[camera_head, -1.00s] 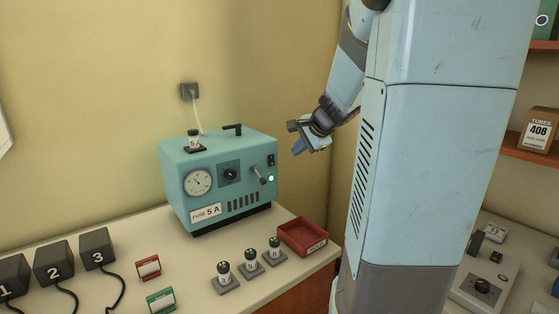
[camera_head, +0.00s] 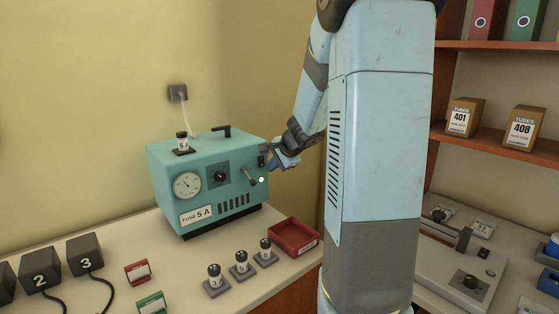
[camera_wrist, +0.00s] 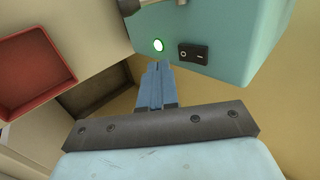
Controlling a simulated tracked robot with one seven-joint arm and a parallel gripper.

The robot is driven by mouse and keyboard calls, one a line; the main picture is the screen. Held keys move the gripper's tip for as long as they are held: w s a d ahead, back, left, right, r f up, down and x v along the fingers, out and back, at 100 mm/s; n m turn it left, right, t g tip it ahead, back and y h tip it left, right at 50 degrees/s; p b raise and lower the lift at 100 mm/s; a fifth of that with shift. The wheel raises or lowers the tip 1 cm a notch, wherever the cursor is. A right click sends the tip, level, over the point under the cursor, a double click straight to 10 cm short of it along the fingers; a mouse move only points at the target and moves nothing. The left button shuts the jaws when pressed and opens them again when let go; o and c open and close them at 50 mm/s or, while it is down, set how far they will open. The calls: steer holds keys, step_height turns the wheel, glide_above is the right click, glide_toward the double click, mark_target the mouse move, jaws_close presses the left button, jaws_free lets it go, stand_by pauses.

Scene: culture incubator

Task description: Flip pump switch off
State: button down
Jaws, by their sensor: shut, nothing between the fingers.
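A teal machine (camera_head: 220,185) labelled "FUSE 5 A" stands on the bench, with a dial, a knob and a lever on its front. Its small black rocker switch (camera_wrist: 193,53), marked O and I, is at the front's right side; it also shows in the head view (camera_head: 262,160). A lit green lamp (camera_wrist: 157,45) is beside the switch. I cannot tell which side of the rocker is pressed. My gripper (camera_wrist: 158,68) is shut and empty, its blue fingertips just short of the front panel, close to the lamp and switch. It shows right of the machine in the head view (camera_head: 276,161).
A red tray (camera_head: 293,237) and several capped vials (camera_head: 240,262) stand in front of the machine. Numbered black blocks (camera_head: 85,253) with cables are at the left. A grey device (camera_head: 465,270) with a knob stands on the right bench, below shelves.

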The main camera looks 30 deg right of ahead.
mark_target(262, 163)
steer(key=shift+w+a+f, duration=0.1)
steer(key=shift+w+a, duration=0.1)
steer(key=shift+w, duration=0.7)
steer(key=shift+w+a, duration=0.15)
steer(key=shift+w, duration=0.7)
steer(key=shift+w, duration=0.15)
steer(key=shift+r, duration=0.75)
steer(key=s+f+v, duration=0.1)
steer(key=s+v, duration=0.1)
steer(key=v, duration=1.1)
steer(key=shift+d+f, duration=0.15)
steer(key=shift+f, duration=0.25)
